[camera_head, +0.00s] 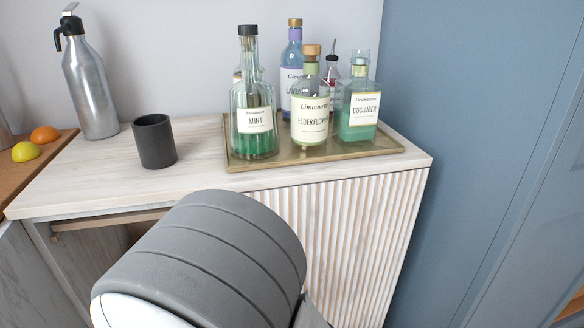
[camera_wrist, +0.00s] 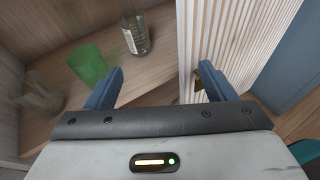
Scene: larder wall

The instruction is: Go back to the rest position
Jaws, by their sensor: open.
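Past the left finger lies the inside of the wooden cabinet, and the right finger is in front of the white ribbed panel (camera_wrist: 235,40). In the head view my grey arm link fills the lower middle, before the cabinet front, and the gripper itself is hidden there.
A green cup (camera_wrist: 88,64), a clear labelled jar (camera_wrist: 136,36) and another glass (camera_wrist: 38,95) stand in the cabinet. On its top (camera_head: 75,180) are a dark cup (camera_head: 154,141), a steel siphon (camera_head: 90,80) and a tray (camera_head: 300,160) of several bottles. A blue wall (camera_head: 440,90) stands at right.

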